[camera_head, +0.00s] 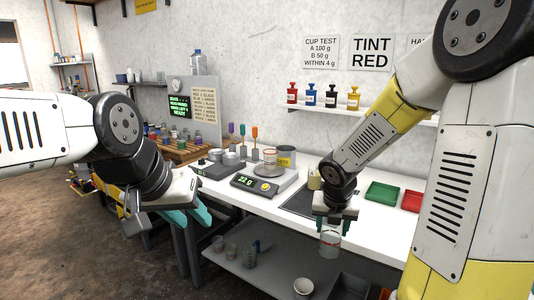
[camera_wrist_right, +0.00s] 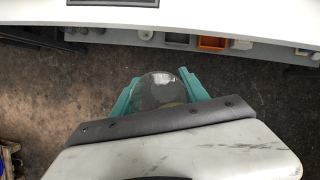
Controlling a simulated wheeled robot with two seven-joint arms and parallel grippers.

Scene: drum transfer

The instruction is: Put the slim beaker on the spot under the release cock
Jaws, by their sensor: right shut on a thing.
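A clear beaker (camera_head: 330,243) with a reddish band is held upright in my right gripper (camera_head: 335,217), in front of the white bench's front edge. In the right wrist view the beaker (camera_wrist_right: 160,90) sits between the teal fingers, seen from above, with dark floor beyond it. I cannot tell whether it is the slim beaker. My left gripper (camera_head: 168,216) is at the left, its teal fingers apart with nothing between them, away from the bench. I cannot make out a release cock or the spot under it in either view.
The white bench (camera_head: 370,226) carries a scale (camera_head: 262,185) with a beaker on it, a dark mat (camera_head: 298,203), a green tray (camera_head: 382,193) and a red tray (camera_head: 411,201). A lower grey shelf (camera_head: 270,269) holds several vessels. Small bottles line a wall shelf (camera_head: 365,112).

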